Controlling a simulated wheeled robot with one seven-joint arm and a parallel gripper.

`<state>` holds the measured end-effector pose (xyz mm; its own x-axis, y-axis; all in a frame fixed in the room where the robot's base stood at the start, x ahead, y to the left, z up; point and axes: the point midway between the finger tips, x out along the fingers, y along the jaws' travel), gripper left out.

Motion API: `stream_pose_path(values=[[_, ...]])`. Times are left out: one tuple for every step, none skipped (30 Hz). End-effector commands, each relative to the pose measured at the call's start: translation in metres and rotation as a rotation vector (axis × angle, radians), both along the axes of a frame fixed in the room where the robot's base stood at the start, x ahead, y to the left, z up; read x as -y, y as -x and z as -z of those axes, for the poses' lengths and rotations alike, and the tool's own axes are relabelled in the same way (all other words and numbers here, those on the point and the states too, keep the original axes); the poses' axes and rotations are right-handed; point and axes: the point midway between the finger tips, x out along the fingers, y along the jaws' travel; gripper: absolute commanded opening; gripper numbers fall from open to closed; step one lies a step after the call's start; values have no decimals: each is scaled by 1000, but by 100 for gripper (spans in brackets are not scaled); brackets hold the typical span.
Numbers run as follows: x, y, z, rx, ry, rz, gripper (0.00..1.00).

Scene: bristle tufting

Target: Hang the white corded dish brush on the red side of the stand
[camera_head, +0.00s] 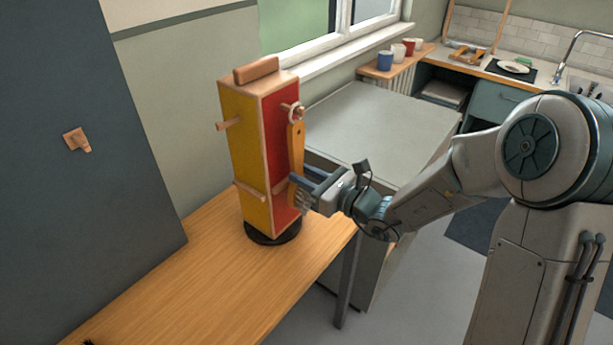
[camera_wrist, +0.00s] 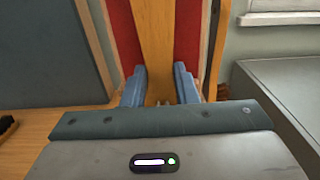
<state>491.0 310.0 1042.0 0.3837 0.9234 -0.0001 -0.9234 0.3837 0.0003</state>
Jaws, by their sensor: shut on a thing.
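The stand (camera_head: 250,150) is a tall block with a yellow side and a red side (camera_head: 275,140) on a dark round base. The dish brush (camera_head: 296,150) has a flat wooden handle and hangs upright in front of the red side. Its white cord loop (camera_head: 299,112) is at the upper red-side peg (camera_head: 287,106); I cannot tell whether it is around the peg. My gripper (camera_head: 296,180) is shut on the brush's lower part. In the wrist view the blue fingers (camera_wrist: 160,88) flank the wooden brush (camera_wrist: 156,45), with the red face behind. The bristles are mostly hidden.
The stand is on a wooden table (camera_head: 200,280), whose front left is mostly clear. A dark panel with a wooden peg (camera_head: 77,139) is at left. A grey cabinet (camera_head: 385,120) is behind my gripper. A dark-bristled object (camera_wrist: 7,126) lies at the wrist view's left edge.

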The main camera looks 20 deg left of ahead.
Motion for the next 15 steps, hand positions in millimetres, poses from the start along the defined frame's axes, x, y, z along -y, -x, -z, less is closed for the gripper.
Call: stream_pose_path(values=[[0, 0, 0, 0, 0, 0, 3], [0, 0, 0, 0, -1, 0, 3], [0, 0, 0, 0, -1, 0, 3], [0, 0, 0, 0, -1, 0, 3], [0, 0, 0, 0, -1, 0, 3], [0, 0, 0, 0, -1, 0, 3], [0, 0, 0, 0, -1, 0, 3], [0, 0, 0, 0, -1, 0, 3], [0, 0, 0, 0, -1, 0, 3], [0, 0, 0, 0, -1, 0, 3], [0, 0, 0, 0, -1, 0, 3], [0, 0, 0, 0, -1, 0, 3], [0, 0, 0, 0, -1, 0, 29], [0, 0, 0, 0, -1, 0, 37], [0, 0, 0, 0, -1, 0, 49]])
